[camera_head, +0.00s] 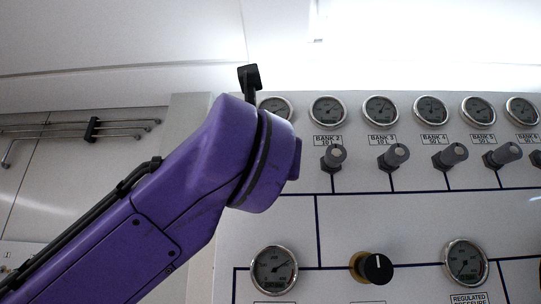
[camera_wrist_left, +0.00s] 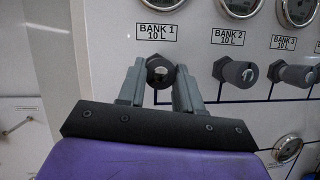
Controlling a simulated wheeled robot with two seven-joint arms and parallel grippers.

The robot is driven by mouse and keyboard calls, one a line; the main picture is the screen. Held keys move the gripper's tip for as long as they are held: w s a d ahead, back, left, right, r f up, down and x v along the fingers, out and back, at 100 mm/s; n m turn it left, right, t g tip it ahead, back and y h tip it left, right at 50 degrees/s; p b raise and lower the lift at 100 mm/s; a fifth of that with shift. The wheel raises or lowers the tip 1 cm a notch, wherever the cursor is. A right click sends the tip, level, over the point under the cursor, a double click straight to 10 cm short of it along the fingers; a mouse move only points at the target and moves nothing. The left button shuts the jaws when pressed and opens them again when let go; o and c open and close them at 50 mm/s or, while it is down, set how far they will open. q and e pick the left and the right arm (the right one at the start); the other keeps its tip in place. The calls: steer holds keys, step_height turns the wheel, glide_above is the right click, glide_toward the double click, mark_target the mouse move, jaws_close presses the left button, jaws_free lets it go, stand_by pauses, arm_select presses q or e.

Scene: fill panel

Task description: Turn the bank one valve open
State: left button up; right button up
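The bank one valve is a dark knob (camera_wrist_left: 160,72) under the "BANK 1 10 L" label (camera_wrist_left: 158,32) in the left wrist view. My left gripper (camera_wrist_left: 160,80) has its two grey fingers on either side of this knob, with gaps showing between fingers and knob. In the head view my purple left arm covers the bank one valve and its label, and the left gripper itself is hidden behind the arm. My right gripper is in neither view.
Knobs for bank 2 (camera_head: 334,157), bank 3 (camera_head: 394,156) and others run to the right on the white panel (camera_head: 350,225). Gauges (camera_head: 327,110) sit above them. Below are a black regulator knob (camera_head: 377,268) and two larger gauges (camera_head: 274,268). Pipes (camera_head: 60,130) run along the left wall.

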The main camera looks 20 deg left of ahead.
arm_select(q)
steer(key=shift+c, duration=0.5)
steer(key=shift+w+n+y+b, duration=0.1)
steer(key=shift+n+y+b, duration=0.4)
steer(key=shift+n, duration=0.7)
steer(key=o, duration=0.9)
steer(key=shift+o, duration=0.6)
steer(key=shift+w+f, duration=0.1)
steer(key=shift+w, duration=0.2)
steer(key=b+v, duration=0.6)
steer(key=v, duration=0.4)
steer(key=shift+s, duration=0.25)
